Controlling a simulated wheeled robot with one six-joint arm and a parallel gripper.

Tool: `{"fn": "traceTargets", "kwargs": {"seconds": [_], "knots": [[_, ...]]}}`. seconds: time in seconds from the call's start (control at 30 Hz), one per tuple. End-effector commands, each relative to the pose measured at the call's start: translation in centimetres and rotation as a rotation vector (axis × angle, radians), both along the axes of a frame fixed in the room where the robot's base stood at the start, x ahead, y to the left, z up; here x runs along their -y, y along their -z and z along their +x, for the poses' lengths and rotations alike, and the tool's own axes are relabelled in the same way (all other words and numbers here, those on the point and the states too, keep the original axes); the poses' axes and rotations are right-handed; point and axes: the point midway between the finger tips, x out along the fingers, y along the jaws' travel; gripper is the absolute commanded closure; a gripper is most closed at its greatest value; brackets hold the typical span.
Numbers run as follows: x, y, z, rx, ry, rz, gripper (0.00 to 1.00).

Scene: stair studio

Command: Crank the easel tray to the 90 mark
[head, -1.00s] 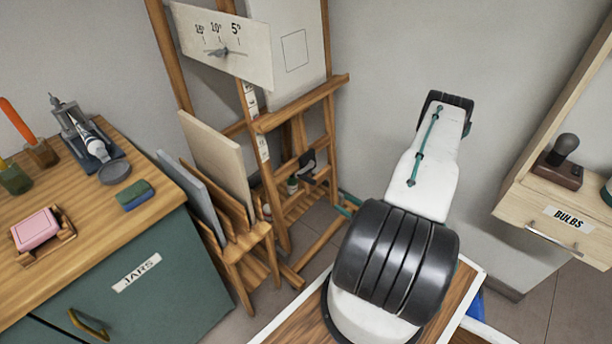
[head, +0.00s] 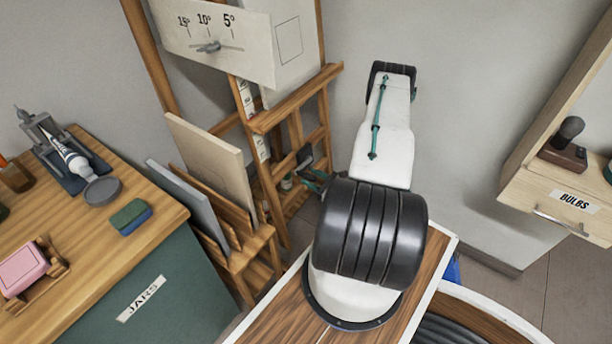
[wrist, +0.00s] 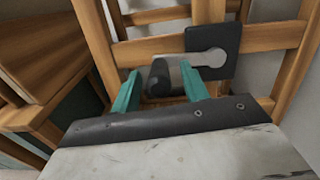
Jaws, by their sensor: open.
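The wooden easel (head: 325,100) stands against the wall, with its tray ledge (head: 292,102) across the front. A white scale strip (head: 260,146) runs down its mast; its figures are too small to read. In the wrist view, a crank with a dark square plate (wrist: 226,42), a pale metal arm (wrist: 203,62) and a dark grip (wrist: 160,78) sits low on the easel. My gripper (wrist: 160,67) is open, its teal fingers on either side of the grip, with no clear contact. In the head view my gripper (head: 317,181) is partly hidden by my arm.
A slatted rack holding panels (head: 212,160) stands left of the easel. The green cabinet (head: 165,285) carries a sponge (head: 131,216) and other items. A bulbs drawer (head: 560,205) is at right.

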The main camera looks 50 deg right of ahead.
Motion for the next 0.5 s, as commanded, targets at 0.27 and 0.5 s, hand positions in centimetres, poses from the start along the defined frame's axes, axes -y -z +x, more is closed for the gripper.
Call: {"fn": "traceTargets", "kwargs": {"seconds": [0.27,0.5], "knots": [[-0.3,0.0,2.4,0.0,-0.002,0.001,0.55],[-0.4,0.0,2.5,0.001,-0.004,0.001,0.55]]}}
